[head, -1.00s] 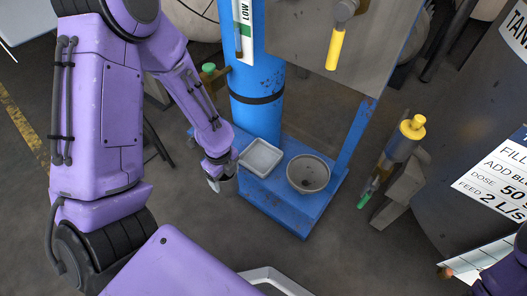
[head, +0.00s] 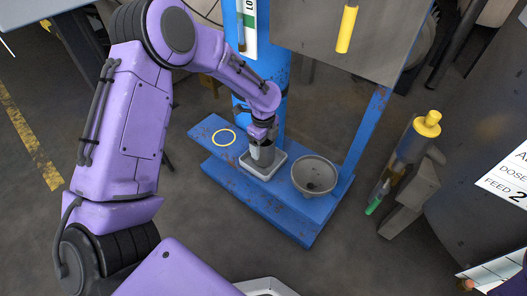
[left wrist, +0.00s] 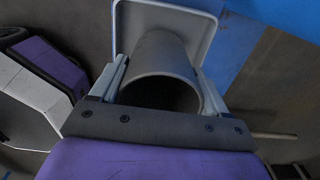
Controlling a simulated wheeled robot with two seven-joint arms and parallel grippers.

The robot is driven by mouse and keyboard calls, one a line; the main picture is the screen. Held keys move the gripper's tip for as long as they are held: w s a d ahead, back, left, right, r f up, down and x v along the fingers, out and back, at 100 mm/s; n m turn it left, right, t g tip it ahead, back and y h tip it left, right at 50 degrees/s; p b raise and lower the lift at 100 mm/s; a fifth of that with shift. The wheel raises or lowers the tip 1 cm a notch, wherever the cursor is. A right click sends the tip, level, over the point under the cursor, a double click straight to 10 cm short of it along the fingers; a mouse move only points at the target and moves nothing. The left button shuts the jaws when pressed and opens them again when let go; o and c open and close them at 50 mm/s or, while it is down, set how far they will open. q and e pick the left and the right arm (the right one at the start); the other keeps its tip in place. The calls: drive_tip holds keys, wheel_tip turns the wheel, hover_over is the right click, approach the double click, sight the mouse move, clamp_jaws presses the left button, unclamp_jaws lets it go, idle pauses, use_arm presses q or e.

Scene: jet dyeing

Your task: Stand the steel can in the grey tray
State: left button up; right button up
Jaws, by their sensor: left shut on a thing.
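The steel can (head: 263,157) is a grey open cylinder, upright over the floor of the grey tray (head: 267,177). My left gripper (head: 262,141) comes down from above and is shut on its upper wall. In the left wrist view the can (left wrist: 160,58) stands between the two fingers of the left gripper (left wrist: 163,85), its dark open mouth towards the camera. The pale tray (left wrist: 207,42) lies beyond it. The can's base is within the tray's outline; I cannot tell whether it touches the floor. My right gripper is not in view.
The tray sits on a blue rusty platform (head: 262,203). A grey bowl (head: 315,176) stands close to its right. A blue column (head: 270,90) rises behind. A yellow ring mark (head: 224,138) lies on clear platform to the left. A yellow-capped device (head: 410,140) stands further right.

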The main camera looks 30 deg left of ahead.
use_arm(q)
wheel_tip(320, 180, down, 2)
drive_tip(key=shift+r, duration=0.25)
drive_tip(key=o, duration=1.2)
drive_tip(key=shift+f, duration=0.15)
drive_tip(key=shift+r, duration=0.25)
wheel_tip(320, 180, up, 7)
drive_tip(key=p, duration=0.4)
drive_tip(key=shift+r, duration=0.15)
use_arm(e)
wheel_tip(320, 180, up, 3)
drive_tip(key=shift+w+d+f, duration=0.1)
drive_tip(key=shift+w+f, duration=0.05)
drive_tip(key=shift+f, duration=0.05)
